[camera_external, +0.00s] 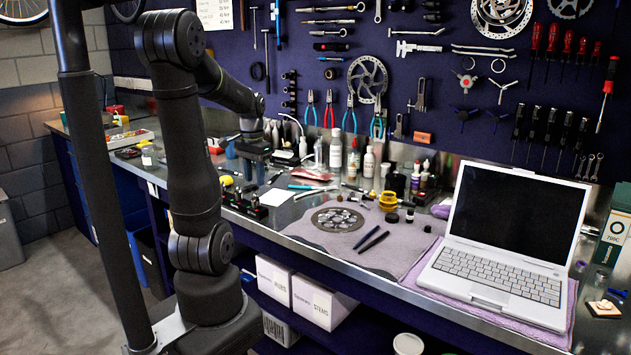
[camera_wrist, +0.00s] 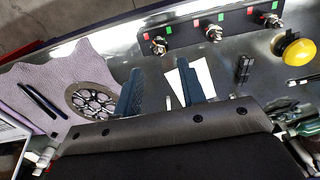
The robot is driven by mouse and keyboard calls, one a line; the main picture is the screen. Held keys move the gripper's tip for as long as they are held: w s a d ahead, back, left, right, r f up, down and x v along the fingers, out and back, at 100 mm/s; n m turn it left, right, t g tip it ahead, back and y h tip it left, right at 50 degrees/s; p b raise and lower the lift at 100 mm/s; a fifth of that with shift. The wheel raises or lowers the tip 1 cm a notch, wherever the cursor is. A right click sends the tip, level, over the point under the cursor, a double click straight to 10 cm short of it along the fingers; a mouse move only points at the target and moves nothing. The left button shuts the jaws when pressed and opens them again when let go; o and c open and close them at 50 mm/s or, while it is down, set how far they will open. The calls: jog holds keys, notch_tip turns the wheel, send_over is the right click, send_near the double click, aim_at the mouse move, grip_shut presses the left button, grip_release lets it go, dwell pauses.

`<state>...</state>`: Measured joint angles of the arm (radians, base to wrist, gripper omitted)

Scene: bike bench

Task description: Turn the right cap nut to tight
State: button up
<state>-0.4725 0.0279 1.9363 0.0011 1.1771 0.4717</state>
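In the wrist view a black block (camera_wrist: 188,36) lies along the top with three silver cap nuts on its near side: one at the left (camera_wrist: 159,45), one in the middle (camera_wrist: 213,33), one at the right (camera_wrist: 270,20). Red and green marks sit above them. I cannot tell each nut's turned position. The block also shows small in the external view (camera_external: 245,205). My gripper (camera_wrist: 160,88) is open and empty; its two blue-grey fingers are apart, short of the block and not touching any nut. In the external view my gripper (camera_external: 252,160) hangs over the bench near the block.
A yellow domed button (camera_wrist: 295,48) is beside the block. White paper (camera_wrist: 197,77) lies under the right finger. Bottles (camera_external: 352,158) stand behind.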

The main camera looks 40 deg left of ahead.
aim_at(255, 197)
notch_tip(255, 197, down, 5)
jog(key=shift+f, duration=0.1)
dwell(0.3)
grip_shut()
